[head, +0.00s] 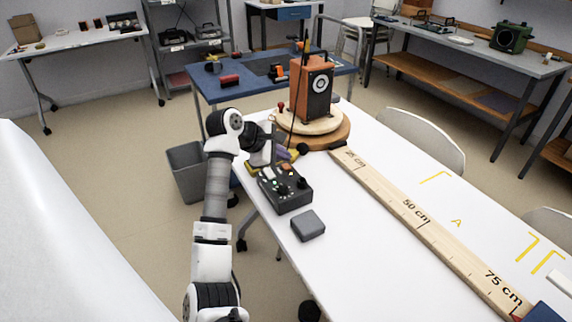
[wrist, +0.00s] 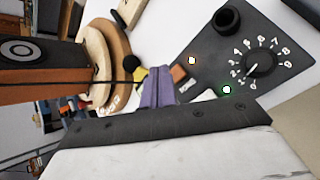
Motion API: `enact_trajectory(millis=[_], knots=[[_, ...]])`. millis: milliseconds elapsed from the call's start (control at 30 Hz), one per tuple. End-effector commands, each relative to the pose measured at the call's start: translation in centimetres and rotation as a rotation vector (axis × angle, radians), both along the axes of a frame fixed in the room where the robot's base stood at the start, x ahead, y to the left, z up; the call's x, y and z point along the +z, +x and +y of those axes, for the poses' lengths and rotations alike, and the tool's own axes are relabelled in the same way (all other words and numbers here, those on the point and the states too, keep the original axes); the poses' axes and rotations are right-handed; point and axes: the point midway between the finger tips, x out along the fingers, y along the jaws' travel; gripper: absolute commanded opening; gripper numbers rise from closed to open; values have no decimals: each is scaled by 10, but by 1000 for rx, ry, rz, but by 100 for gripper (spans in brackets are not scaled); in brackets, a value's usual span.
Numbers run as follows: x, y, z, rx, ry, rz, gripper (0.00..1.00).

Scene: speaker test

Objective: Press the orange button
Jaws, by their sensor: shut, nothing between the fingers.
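The dark control box (head: 286,189) lies on the white table, just in front of my gripper. The wrist view shows its sloped top (wrist: 215,45) with a black knob over a number dial. A small light with an orange-yellow rim (wrist: 192,60) and one with a green rim (wrist: 227,90) glow there. A reddish-orange piece (wrist: 180,76) lies between the orange-rimmed light and the fingers. I cannot tell whether it is part of the box. My gripper (wrist: 158,86) has purple fingers, shut and empty, left of both lights. Contact cannot be told. In the head view my gripper (head: 284,152) is partly hidden.
An orange-and-black speaker (head: 312,88) stands on a round wooden turntable (head: 322,133) behind the box. A grey block (head: 308,226) sits in front of the box. A long wooden ruler (head: 405,212) lies to the right. A grey bin (head: 186,172) stands left of the table.

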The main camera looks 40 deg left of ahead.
Motion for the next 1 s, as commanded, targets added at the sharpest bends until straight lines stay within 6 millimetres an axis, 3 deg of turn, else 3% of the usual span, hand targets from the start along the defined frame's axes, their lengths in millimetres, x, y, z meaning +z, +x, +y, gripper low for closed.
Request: enact_trajectory(millis=[267,800,1000], knots=[[2,0,0,1,0,-1,0],[53,0,0,1,1,0,0],[60,0,0,1,1,1,0]])
